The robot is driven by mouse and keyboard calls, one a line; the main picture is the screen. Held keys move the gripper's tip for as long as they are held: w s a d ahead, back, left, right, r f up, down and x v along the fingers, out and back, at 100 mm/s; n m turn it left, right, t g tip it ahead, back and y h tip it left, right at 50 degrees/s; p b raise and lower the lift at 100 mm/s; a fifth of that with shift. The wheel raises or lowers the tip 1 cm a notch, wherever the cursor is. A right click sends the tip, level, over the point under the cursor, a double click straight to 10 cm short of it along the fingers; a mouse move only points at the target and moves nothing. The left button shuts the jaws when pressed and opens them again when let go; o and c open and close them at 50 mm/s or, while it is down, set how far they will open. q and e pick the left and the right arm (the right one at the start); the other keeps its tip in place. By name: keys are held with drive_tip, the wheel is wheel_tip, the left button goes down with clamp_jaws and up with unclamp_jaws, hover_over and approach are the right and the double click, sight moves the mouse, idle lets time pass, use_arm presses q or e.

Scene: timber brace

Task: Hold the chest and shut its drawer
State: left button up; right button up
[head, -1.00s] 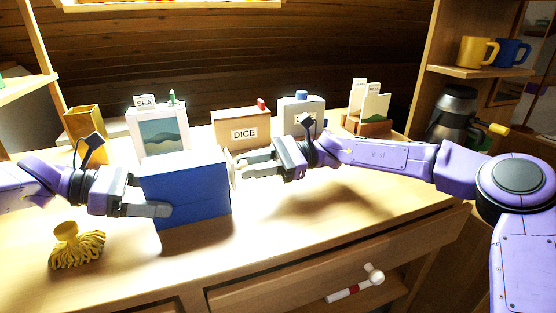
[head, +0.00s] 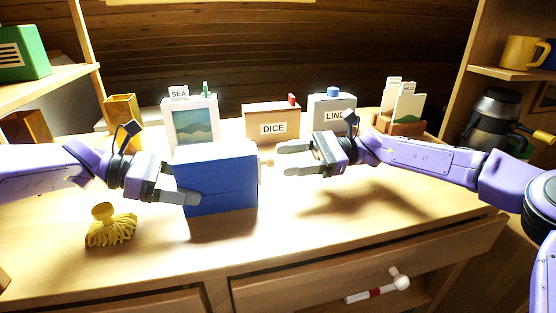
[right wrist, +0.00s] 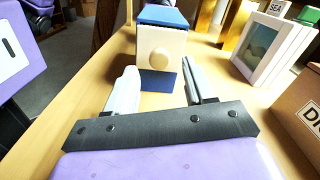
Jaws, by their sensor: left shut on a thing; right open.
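The blue chest (head: 218,182) stands on the worktop in the head view. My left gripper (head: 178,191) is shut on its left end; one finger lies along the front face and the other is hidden. The chest's drawer has a cream front (right wrist: 150,42) with a round knob (right wrist: 159,57), facing my right gripper in the right wrist view. In the head view only a thin edge of that front shows at the chest's right end, so any small gap is hard to tell. My right gripper (head: 288,159) is open and empty, apart from the knob, to its right.
A picture frame marked SEA (head: 193,124), a DICE box (head: 271,126) and a LIND-marked box (head: 331,112) stand behind. A yellow tufted brush (head: 110,228) lies front left. A card holder (head: 400,121) stands back right. The worktop right of the chest is clear.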

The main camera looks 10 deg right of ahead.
drive_tip(key=d, duration=0.8)
drive_tip(key=shift+w+d, duration=0.1)
drive_tip(key=shift+d, duration=0.15)
use_arm(q)
drive_tip(key=o, duration=1.1)
drive_tip(key=shift+c, duration=0.2)
